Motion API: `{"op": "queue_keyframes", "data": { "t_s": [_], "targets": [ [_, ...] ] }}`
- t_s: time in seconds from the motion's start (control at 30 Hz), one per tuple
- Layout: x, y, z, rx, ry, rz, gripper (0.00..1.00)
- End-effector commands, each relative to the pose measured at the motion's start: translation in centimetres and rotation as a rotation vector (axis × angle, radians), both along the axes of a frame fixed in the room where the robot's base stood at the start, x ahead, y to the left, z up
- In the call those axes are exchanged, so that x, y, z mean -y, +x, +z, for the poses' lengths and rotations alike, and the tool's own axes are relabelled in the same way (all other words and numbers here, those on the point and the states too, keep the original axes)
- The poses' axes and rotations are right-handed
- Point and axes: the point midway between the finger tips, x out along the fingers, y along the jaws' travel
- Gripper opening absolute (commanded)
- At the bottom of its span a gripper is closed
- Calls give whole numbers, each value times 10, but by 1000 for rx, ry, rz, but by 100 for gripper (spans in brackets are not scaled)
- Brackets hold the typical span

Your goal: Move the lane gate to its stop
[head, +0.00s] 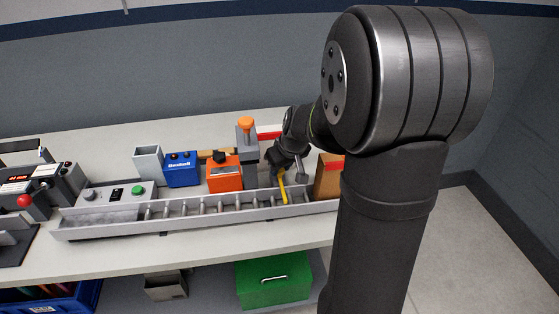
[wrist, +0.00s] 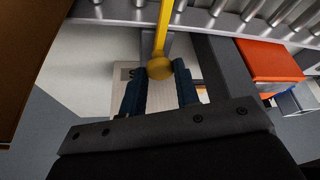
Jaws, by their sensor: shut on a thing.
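The lane gate is a yellow arm with a round knob at its end; in the head view the arm (head: 283,188) reaches the right part of the roller lane (head: 190,215). In the wrist view the yellow arm (wrist: 164,28) comes down from the top, and its knob (wrist: 160,69) sits between my fingertips. My gripper (wrist: 160,84) is shut on the knob. In the head view my gripper (head: 287,165) is small and dark behind the lane, partly hidden by my own arm. I cannot make out the gate's stop.
An orange box (head: 224,173), a blue box (head: 181,169) and a grey post with an orange knob (head: 246,125) stand behind the lane, left of my gripper. A brown block (head: 328,176) stands close on its right. A control box with a green button (head: 118,192) is farther left.

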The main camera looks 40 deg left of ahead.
Motion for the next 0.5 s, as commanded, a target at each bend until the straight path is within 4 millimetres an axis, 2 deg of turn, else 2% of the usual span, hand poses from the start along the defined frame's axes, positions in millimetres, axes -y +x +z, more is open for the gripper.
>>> {"op": "queue_keyframes", "data": {
  "t_s": [0.23, 0.27, 0.37, 0.5],
  "targets": [
    [2, -3, -2, -9, -6, 2, 6],
    [2, -3, -2, -9, -6, 2, 31],
    [2, -3, -2, -9, -6, 2, 50],
    [2, -2, -1, -7, -5, 2, 50]
  ]
}}
